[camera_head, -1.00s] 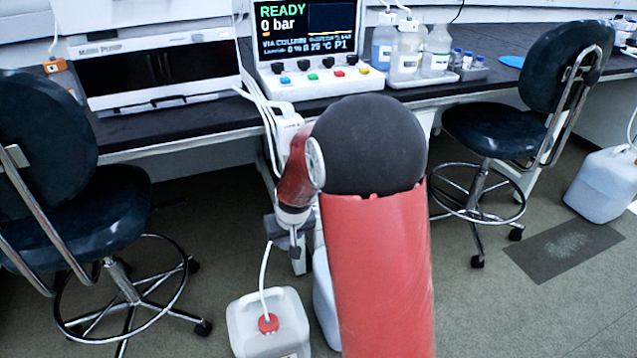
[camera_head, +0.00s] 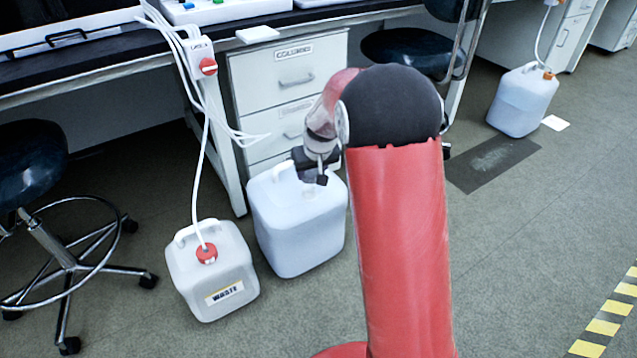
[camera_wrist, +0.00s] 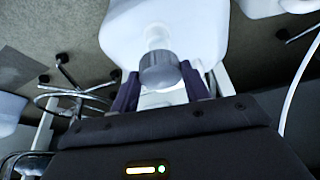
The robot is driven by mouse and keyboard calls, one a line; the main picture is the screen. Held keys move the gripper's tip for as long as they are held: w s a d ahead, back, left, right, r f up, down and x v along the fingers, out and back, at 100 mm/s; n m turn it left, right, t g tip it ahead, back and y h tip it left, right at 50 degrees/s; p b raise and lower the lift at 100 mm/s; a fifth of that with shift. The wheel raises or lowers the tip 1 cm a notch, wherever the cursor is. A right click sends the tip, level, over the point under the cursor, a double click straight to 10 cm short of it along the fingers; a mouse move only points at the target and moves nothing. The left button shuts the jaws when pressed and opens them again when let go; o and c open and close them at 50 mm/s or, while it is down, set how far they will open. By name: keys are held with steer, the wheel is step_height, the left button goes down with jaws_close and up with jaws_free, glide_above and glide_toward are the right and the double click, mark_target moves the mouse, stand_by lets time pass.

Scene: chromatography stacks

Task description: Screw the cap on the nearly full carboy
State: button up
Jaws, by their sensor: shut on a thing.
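The carboy (camera_head: 297,235), a whitish jug with bluish contents reaching high up its wall, stands on the floor in front of the drawers. My gripper (camera_head: 321,178) is over its top at the right. In the wrist view my gripper (camera_wrist: 160,88) is shut on a grey ribbed cap (camera_wrist: 158,72). The cap lies in line with the pale neck (camera_wrist: 156,36) of the carboy (camera_wrist: 190,30). I cannot tell whether cap and neck touch. In the head view the neck is hardly visible behind my gripper.
A waste carboy (camera_head: 213,280) with a red cap and tube stands close on the left. A white drawer unit (camera_head: 285,105) is just behind. A stool (camera_head: 40,215) stands at left. Another carboy (camera_head: 522,100) is far right. Floor at right is open.

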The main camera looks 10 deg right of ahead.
mark_target(309, 188)
steer(key=shift+w+a+f+b, duration=0.15)
steer(key=shift+w+b, duration=0.45)
steer(key=shift+w, duration=0.45)
steer(key=shift+f+b, duration=1.2)
steer(key=shift+f, duration=0.7)
steer(key=shift+s+f, duration=0.1)
steer(key=shift+f, duration=0.05)
steer(key=shift+f+b, duration=0.85)
steer(key=shift+f, duration=0.05)
steer(key=shift+f, duration=0.2)
